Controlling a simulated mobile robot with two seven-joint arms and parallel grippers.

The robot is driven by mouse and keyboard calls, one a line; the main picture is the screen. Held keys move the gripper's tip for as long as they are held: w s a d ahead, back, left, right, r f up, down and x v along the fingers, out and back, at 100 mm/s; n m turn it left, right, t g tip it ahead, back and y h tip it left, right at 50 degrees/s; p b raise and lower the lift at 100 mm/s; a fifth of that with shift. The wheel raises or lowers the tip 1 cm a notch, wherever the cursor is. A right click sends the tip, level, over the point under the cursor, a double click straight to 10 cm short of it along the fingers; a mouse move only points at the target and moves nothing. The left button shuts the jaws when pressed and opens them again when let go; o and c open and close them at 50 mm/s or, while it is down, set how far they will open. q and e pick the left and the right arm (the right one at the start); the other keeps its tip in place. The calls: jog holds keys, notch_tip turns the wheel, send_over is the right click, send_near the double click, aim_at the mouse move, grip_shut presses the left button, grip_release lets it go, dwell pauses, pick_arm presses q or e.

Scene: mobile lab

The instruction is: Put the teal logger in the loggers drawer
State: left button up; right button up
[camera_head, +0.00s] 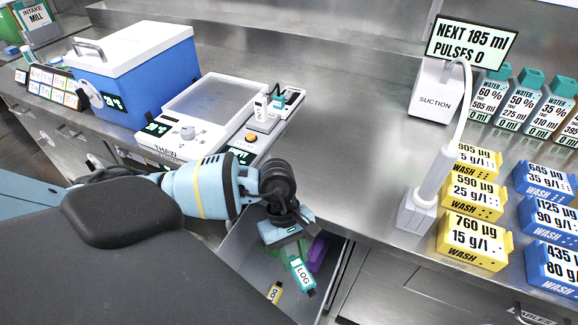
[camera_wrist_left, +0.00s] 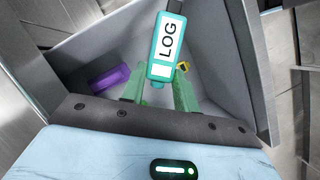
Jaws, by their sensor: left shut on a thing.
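The teal logger (camera_head: 304,277), with a white LOG label, is between the green fingertips of my left gripper (camera_head: 297,259). In the left wrist view the logger (camera_wrist_left: 167,47) sticks out past the fingertips (camera_wrist_left: 160,84), which are shut on it. It is over the inside of an open grey drawer (camera_head: 250,250); the drawer's interior also fills the left wrist view (camera_wrist_left: 225,60). I cannot tell whether the logger touches the drawer floor. The drawer's label is not visible. My right gripper is not in view.
A purple thing (camera_head: 318,252) and a yellow logger (camera_head: 275,292) lie in the drawer. On the counter above stand a thaw unit (camera_head: 205,105), a blue cooler box (camera_head: 150,75), a suction unit (camera_head: 432,90) and yellow wash blocks (camera_head: 472,240). The middle of the counter is clear.

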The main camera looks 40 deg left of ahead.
pick_arm(q)
notch_tip(320, 180, down, 6)
jog(key=s+a+n+t, duration=0.1)
jog(key=s+n, duration=0.1)
jog(key=n, duration=0.1)
jog(key=b, duration=0.1)
send_near(290, 301)
jog(key=shift+b+x, duration=0.35)
jog(key=shift+x, duration=1.1)
jog(key=shift+s+d, duration=0.1)
jog(key=shift+d, duration=0.05)
jog(key=shift+f+b, duration=0.4)
jog(key=shift+f, duration=0.05)
jog(key=shift+f, duration=0.15)
